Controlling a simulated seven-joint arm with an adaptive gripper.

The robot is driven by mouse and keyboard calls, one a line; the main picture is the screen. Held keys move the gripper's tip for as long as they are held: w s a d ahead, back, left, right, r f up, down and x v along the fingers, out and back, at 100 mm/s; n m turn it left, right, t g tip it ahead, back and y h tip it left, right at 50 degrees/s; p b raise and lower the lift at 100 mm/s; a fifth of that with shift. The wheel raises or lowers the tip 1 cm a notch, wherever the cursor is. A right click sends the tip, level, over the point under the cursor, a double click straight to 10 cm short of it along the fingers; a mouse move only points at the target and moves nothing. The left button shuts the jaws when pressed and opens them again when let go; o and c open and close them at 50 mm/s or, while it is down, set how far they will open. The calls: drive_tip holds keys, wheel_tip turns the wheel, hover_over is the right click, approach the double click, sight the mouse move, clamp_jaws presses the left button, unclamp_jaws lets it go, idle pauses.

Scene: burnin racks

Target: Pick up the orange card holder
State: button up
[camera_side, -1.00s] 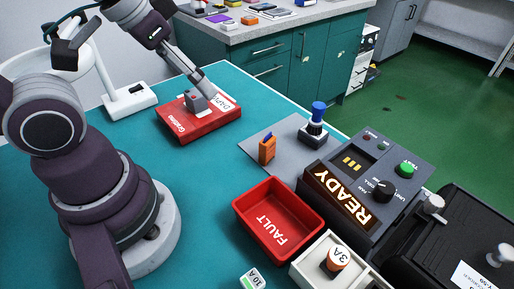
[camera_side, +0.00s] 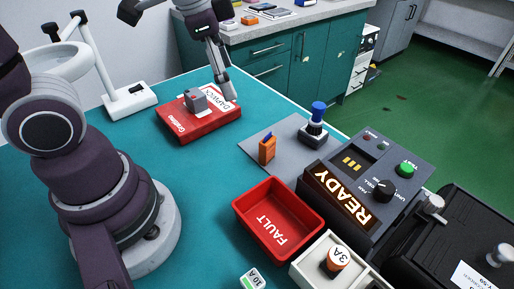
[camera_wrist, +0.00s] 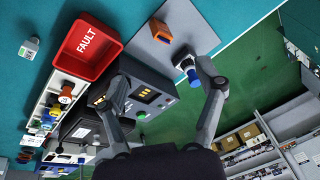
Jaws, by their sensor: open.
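The orange card holder (camera_side: 267,153) stands on the grey mat (camera_side: 258,137), with something blue at its top. In the wrist view the orange card holder (camera_wrist: 161,35) is near the top edge, on the grey mat (camera_wrist: 150,52). My gripper (camera_side: 229,92) is in the air near the right end of the red box, behind and left of the card holder and apart from it. In the wrist view my gripper (camera_wrist: 164,85) has its two fingers spread wide with nothing between them.
A blue-topped plunger tool (camera_side: 316,125) stands on the mat right of the holder. A red FAULT tray (camera_side: 244,211) is in front, and the READY console (camera_side: 370,175) is at right. A grey block (camera_side: 196,100) sits on the red box (camera_side: 175,124).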

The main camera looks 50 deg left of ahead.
sight(268, 139)
drive_tip(key=w+f+m+g, duration=0.1)
drive_tip(key=w+f+m, duration=0.1)
drive_tip(key=f+m, duration=0.1)
drive_tip(key=w+f+m+g, duration=0.1)
drive_tip(key=w+f+m, duration=0.1)
drive_tip(key=f+m, duration=0.1)
drive_tip(key=w+d+f+m+g, duration=0.1)
drive_tip(key=w+f+m, duration=0.1)
drive_tip(key=m, duration=0.1)
drive_tip(key=shift+w+d+f, duration=0.1)
drive_tip(key=shift+w+f, duration=0.05)
drive_tip(key=shift+f, duration=0.25)
drive_tip(key=f, duration=0.7)
drive_tip(key=w+f, duration=0.1)
drive_tip(key=f, duration=0.2)
drive_tip(key=shift+d+f, duration=0.1)
drive_tip(key=shift+f, duration=0.05)
drive_tip(key=c, duration=1)
drive_tip(key=shift+c, duration=0.2)
